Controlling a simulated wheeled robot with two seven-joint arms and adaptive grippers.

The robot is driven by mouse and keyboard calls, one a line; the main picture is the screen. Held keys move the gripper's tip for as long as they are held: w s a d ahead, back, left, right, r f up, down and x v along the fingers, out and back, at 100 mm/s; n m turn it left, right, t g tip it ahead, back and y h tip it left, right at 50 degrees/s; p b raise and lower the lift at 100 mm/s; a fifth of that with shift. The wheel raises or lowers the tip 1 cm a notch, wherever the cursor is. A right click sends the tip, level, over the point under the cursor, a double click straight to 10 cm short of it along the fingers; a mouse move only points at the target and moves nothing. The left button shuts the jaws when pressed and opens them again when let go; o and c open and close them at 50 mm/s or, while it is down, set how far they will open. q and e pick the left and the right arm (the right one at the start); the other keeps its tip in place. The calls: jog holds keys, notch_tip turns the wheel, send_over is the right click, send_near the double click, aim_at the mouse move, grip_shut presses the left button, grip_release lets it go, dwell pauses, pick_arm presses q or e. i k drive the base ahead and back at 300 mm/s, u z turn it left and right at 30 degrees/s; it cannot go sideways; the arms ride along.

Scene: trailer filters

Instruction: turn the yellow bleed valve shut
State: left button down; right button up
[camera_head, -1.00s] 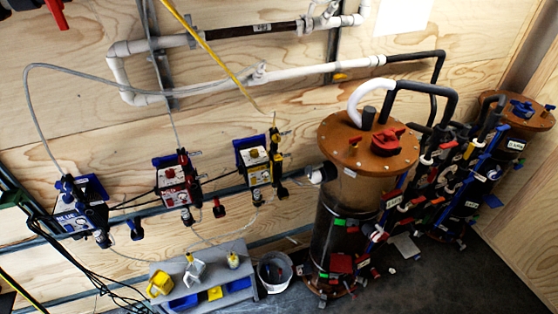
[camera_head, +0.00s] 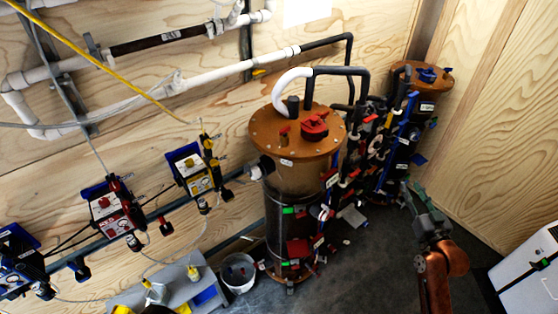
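The yellow-marked pump (camera_head: 194,172) is mounted on the wooden wall left of centre, with a blue panel behind it and yellow fittings on its top and right side. A small yellow knob (camera_head: 190,162) shows on its face; it is too small to read its turn position. My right gripper (camera_head: 411,187) is at the right, above the dark floor and far from the pump. Its two fingers look apart with nothing between them. My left gripper is not in view.
A red-marked pump (camera_head: 112,212) and a blue-marked pump (camera_head: 18,264) hang further left. A large filter tank (camera_head: 295,190) with an orange lid stands between the yellow pump and my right gripper. A white bucket (camera_head: 238,272) and a grey step shelf (camera_head: 170,285) stand below.

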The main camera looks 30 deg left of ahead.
aim_at(214, 162)
jog(key=z, duration=0.4)
jog(key=k, duration=1.05)
jog(key=u, duration=1.5)
jog(key=i, duration=0.5)
